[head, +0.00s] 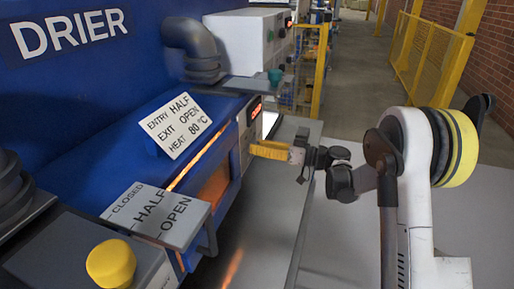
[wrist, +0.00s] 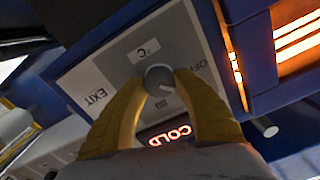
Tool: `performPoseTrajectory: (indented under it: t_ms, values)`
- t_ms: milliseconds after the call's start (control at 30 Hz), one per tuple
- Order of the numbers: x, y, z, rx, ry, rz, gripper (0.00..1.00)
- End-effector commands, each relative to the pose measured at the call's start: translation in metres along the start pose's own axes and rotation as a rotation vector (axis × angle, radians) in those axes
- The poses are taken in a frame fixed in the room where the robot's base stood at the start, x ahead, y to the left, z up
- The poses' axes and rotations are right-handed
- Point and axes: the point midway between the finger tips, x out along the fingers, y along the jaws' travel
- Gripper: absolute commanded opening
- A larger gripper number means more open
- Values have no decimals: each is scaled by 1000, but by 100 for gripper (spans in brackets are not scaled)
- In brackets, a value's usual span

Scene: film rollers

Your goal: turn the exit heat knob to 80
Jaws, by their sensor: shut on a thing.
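The exit heat knob (wrist: 158,76) is a small round grey knob on a pale panel (wrist: 120,62) marked EXIT, °C and OFF. The panel appears tilted in the wrist view. My gripper (wrist: 160,84) has its yellow fingers shut on the knob, one on each side. A pale pointer mark shows on the knob's lower right; its exact setting is hard to read. A lit display (wrist: 170,136) reads COLD. In the head view my gripper (head: 252,150) reaches the drier's front and hides the knob.
A sign (head: 180,124) on the blue drier (head: 110,100) reads ENTRY HALF, EXIT OPEN, HEAT 80 °C. A plate (head: 155,215) marked CLOSED, HALF, OPEN and a yellow knob (head: 110,263) are nearer. Yellow fencing (head: 430,60) stands behind.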

Motion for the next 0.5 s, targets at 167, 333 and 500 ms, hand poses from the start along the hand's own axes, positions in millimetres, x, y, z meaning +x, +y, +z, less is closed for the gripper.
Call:
performPoseTrajectory:
  t_ms: [167,333,500]
  values:
    - [1,0,0,166,2,-1,5]
    - [1,1,0,327,2,-1,5]
    - [1,1,0,488,2,-1,5]
